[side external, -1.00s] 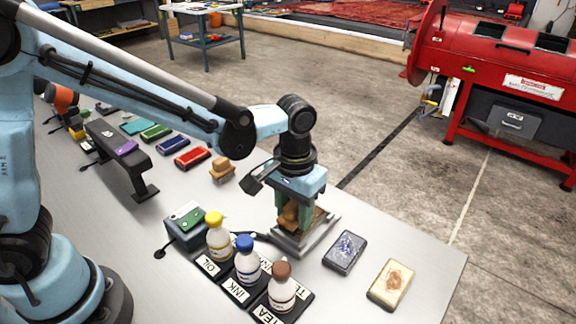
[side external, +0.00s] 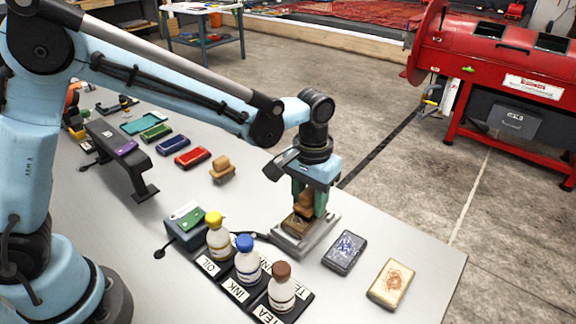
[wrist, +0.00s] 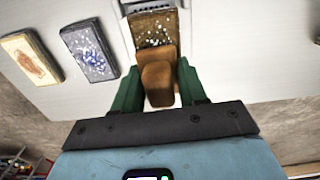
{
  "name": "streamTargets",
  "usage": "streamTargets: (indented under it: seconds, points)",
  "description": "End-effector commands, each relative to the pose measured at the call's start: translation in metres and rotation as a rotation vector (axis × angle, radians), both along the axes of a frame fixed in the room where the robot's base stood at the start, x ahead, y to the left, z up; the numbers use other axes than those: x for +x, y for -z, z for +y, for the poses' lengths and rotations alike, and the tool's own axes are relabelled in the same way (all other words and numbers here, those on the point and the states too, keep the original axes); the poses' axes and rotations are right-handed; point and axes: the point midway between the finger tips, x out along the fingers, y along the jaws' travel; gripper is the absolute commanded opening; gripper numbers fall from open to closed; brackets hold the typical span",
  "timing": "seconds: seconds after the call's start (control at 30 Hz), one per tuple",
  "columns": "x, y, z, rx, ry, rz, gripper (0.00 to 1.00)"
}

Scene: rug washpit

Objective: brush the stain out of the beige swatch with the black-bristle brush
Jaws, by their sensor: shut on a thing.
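My gripper (side external: 307,203) is shut on a wooden brush (wrist: 158,78), between its green fingers. Its bristles are hidden, so I cannot tell their colour. The brush is over a brown swatch with white specks (wrist: 153,29) in a grey metal tray (side external: 292,248); whether the bristles touch it is hard to see. A beige swatch (side external: 378,292) with an orange-brown stain lies flat at the front right of the table, apart from my gripper. It also shows at the left of the wrist view (wrist: 18,48).
A grey swatch with a blue stain (side external: 344,251) lies between the tray and the beige swatch. Bottles with yellow, blue and brown caps (side external: 248,264) stand in front of the tray. Another wooden brush (side external: 222,170) and coloured blocks (side external: 193,157) lie farther back.

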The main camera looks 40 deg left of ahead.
Motion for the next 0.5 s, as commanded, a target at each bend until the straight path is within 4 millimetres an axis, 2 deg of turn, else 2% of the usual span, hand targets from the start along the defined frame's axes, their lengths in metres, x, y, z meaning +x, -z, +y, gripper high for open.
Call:
streamTargets:
  seconds: [0.5]
  points:
    - [-0.048, 0.0, 0.0, 0.0, 0.001, 0.001, 0.13]
